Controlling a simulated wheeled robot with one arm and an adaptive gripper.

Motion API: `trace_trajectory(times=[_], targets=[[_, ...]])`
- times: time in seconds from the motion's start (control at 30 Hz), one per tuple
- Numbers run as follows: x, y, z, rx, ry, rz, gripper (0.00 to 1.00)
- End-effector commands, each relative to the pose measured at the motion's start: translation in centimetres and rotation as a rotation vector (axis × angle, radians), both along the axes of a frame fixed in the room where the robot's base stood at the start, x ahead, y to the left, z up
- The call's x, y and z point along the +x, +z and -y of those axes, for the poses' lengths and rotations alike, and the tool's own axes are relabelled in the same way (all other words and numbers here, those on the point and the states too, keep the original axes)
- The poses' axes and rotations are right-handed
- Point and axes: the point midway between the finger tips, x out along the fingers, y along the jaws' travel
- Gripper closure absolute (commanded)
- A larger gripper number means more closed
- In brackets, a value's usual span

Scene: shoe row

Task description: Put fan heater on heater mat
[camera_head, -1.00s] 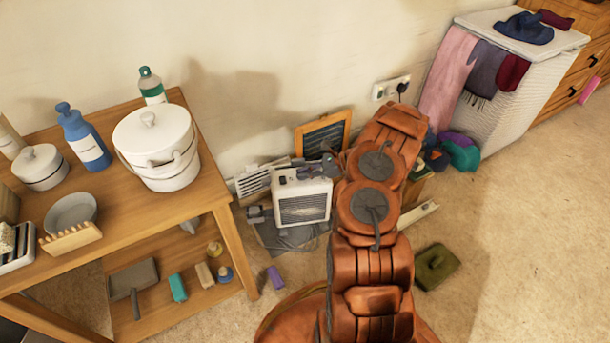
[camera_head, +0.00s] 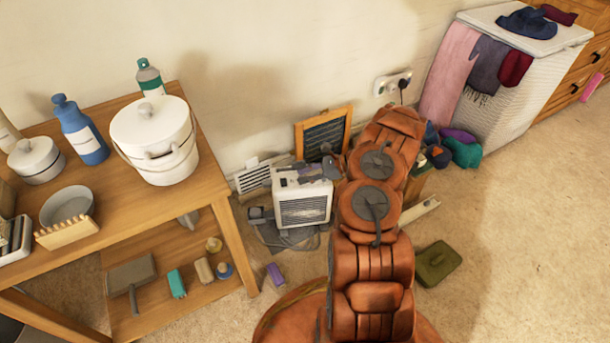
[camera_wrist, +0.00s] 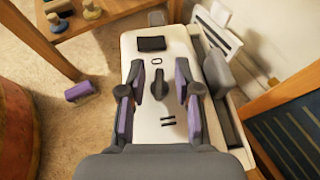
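The fan heater (camera_head: 302,208), a white box with a dark front grille, stands upright on the floor by the wall. In the wrist view its white top (camera_wrist: 155,62) shows a dark knob and small markings. My gripper (camera_wrist: 158,112) is open above this top, its purple-padded fingers on either side of the knob and apart from each other. In the head view the gripper (camera_head: 312,171) is over the heater's upper right, partly hidden by my arm. A flat grey patch (camera_head: 268,238) lies at the heater's foot; I cannot tell whether it is the heater mat.
A wooden table (camera_head: 230,236) stands left of the heater. A white louvred panel (camera_head: 251,178) and a wood-framed dark panel (camera_head: 323,131) are close behind it. A purple block (camera_head: 275,274) and a green pad (camera_head: 437,263) lie on the carpet. The carpet at right is open.

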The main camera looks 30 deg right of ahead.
Motion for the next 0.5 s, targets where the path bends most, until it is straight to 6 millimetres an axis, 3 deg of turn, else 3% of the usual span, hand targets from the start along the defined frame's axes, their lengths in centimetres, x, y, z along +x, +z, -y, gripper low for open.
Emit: trace_trajectory(times=[0.33, 0.5], targets=[[-0.1, 0.2, 0.1, -0.001, -0.001, 0.0, 0.65], [-1.0, 1.1, 1.6, -0.002, -0.003, -0.001, 0.65]])
